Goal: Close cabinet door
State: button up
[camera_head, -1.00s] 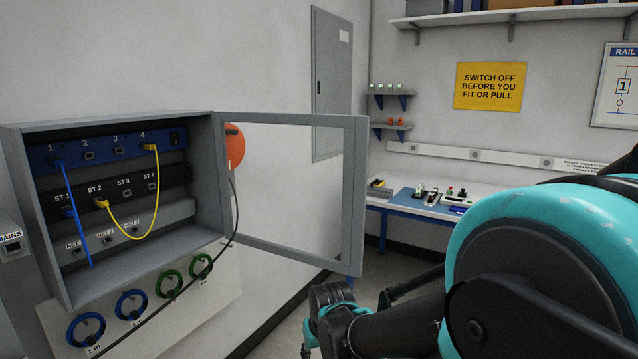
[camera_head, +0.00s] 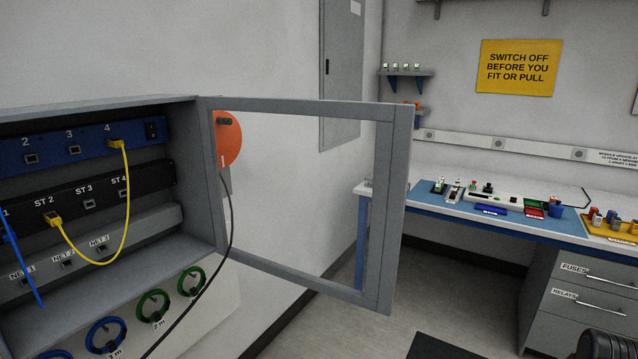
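The grey wall cabinet (camera_head: 207,170) stands at the left with its interior exposed. Its framed door (camera_head: 391,215), with a see-through middle, is wide open and swung out to the right from the hinge at the cabinet's right edge. Inside are a blue panel (camera_head: 75,147) and a black panel (camera_head: 150,178), with a yellow cable (camera_head: 126,215) and a blue cable (camera_head: 22,262) plugged in. My gripper is not in view. A dark rounded part, probably of my arm, shows at the bottom right corner, apart from the door.
Blue and green cable coils (camera_head: 153,306) hang below the cabinet. A black cable (camera_head: 228,240) runs down from an orange disc (camera_head: 229,140) behind the door. A workbench (camera_head: 470,224) with drawers stands at the right. Floor between door and bench is clear except a dark mat (camera_head: 440,347).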

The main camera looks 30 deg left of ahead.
aim_at(395, 128)
jog(key=i, duration=1.8)
jog(key=i+u, duration=0.2)
jog(key=u, duration=0.2)
jog(key=i+l+u, duration=0.15)
jog(key=u, duration=0.3)
jog(key=i+l+u, duration=0.25)
jog(key=u, duration=2.85)
